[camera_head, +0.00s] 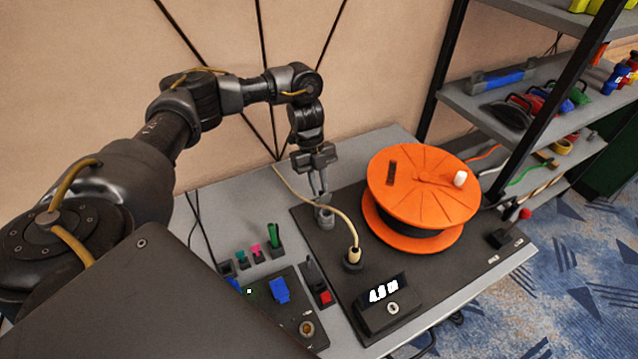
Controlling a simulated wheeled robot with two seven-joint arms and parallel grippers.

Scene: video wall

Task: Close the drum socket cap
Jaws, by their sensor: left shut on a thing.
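The orange cable drum (425,190) sits on a black panel (325,248) on the table. A small grey fitting (325,216), apparently the drum socket cap on its socket, stands on the panel left of the drum. My left gripper (322,197) points down at it, with its fingers shut on its upper part. The fingers partly hide the fitting, so I cannot tell the cap's exact angle. A pale plug (353,256) with a beige cable stands upright in a black socket nearer the front. My right gripper is not in view.
A black box with a lit display (386,296) stands at the panel's front. A smaller board with a blue part (280,290) and several coloured plugs lie to the left. A red-knobbed lever (524,213) stands right of the drum. Shelves (500,95) rise at the back right.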

